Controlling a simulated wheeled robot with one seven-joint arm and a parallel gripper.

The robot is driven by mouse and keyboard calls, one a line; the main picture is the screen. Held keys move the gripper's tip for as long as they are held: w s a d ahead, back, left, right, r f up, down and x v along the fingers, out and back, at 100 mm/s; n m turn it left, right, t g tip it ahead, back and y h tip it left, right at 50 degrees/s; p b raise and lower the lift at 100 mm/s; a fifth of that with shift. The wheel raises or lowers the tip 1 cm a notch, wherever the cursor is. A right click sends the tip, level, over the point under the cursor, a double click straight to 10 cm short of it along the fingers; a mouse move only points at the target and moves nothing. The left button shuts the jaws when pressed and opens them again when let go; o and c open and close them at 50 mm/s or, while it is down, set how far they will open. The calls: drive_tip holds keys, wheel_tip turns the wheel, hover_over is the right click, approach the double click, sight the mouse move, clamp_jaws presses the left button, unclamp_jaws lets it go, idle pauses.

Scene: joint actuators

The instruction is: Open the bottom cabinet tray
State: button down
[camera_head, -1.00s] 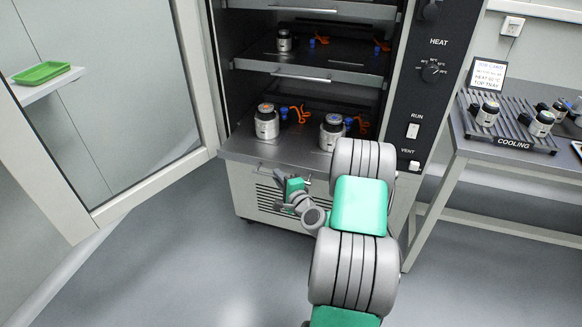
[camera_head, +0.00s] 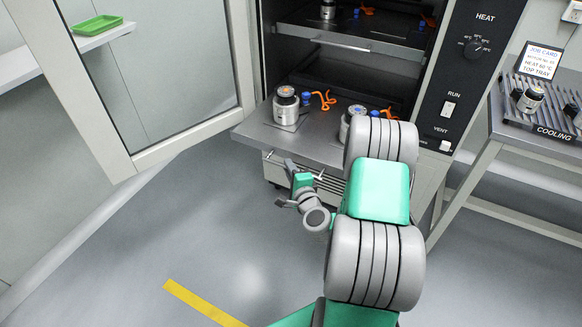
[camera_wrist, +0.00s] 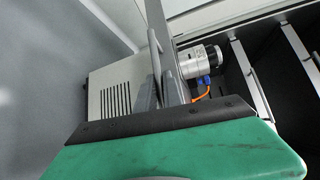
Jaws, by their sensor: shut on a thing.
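The bottom cabinet tray (camera_head: 262,134) is pulled partly out of the open cabinet and sticks out past its front. It carries two silver joint actuators, a left one (camera_head: 286,106) and a right one (camera_head: 352,117) partly hidden by my arm, with blue connectors and orange cables. My gripper (camera_head: 292,168) is at the tray's front edge, shut on the tray's handle. In the wrist view the bar-shaped handle (camera_wrist: 154,50) runs between the grey fingers (camera_wrist: 157,95), and one actuator (camera_wrist: 202,61) shows behind it.
A glass cabinet door (camera_head: 150,70) stands open at the left. An upper tray (camera_head: 350,41) is inside the cabinet. The control panel (camera_head: 468,75) and a cooling bench (camera_head: 545,128) are at the right. The floor (camera_head: 200,235) in front is clear, with a yellow stripe (camera_head: 205,303).

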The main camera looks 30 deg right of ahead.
drive_tip(key=c, duration=1.5)
unclamp_jaws()
drive_tip(key=s, duration=0.2)
drive_tip(key=s+b, duration=0.1)
drive_tip(key=s, duration=0.2)
drive_tip(key=s+a+r, duration=0.1)
drive_tip(key=s, duration=0.1)
drive_tip(key=shift+s, duration=0.3)
drive_tip(key=shift+r, duration=0.1)
